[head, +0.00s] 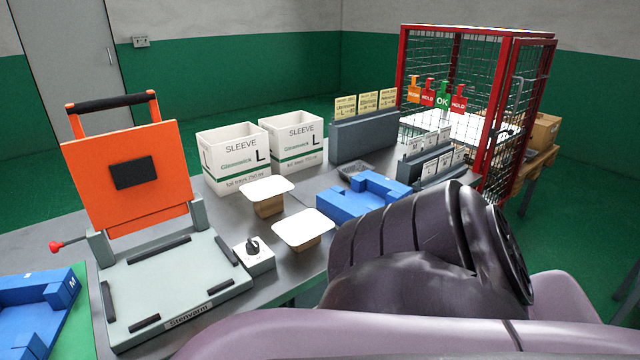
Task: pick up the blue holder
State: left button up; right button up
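Two blue holders are in view. One blue holder (345,206) sits on the grey bench right of centre, behind my arm, which may cover part of its near side. The other blue holder (42,288), marked M, lies on a green surface at the lower left and is cut off by the picture edge. A large dark arm link of mine fills the lower right foreground. No fingers of either gripper show, and neither holder is seen held.
An orange-lidded press (130,190) stands at the left, with a knob box (253,256) beside it. Two white-topped blocks (266,187) (303,228), two SLEEVE boxes (232,152) (293,136), a dark small tray (353,170), card racks (364,135) (428,160) and a red cage (400,75) surround the central holder.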

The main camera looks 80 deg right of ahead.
aim_at(369, 191)
jog(key=z, duration=2.8)
jog(key=i+l+z, duration=0.1)
jog(key=i+l, duration=0.25)
jog(key=l, duration=0.15)
